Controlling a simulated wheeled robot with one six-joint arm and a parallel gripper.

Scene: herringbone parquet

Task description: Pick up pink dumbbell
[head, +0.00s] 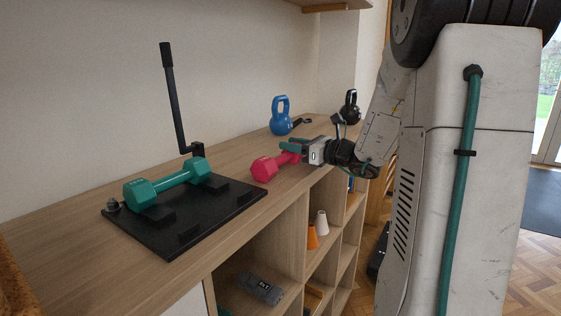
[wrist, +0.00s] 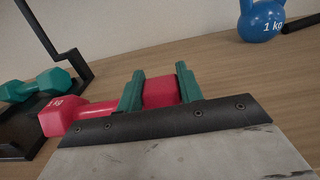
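The pink dumbbell (head: 264,168) is at the middle of the long wooden unit's top, right of the black stand. My gripper (head: 292,148) reaches it from the right. In the wrist view, the two green fingers of my gripper (wrist: 160,90) stand on either side of one head of the pink dumbbell (wrist: 62,115). Pink fills the space between them, and the gripper looks shut on that head. The other head sticks out to the left. I cannot tell whether the dumbbell touches the wood.
A green dumbbell (head: 172,182) rests on a black stand (head: 217,206) with an upright lever (head: 174,100). A blue kettlebell (head: 281,117) and a black kettlebell (head: 350,108) stand further back. Cubbies below hold an orange cone (head: 312,238) and a white cone (head: 321,223).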

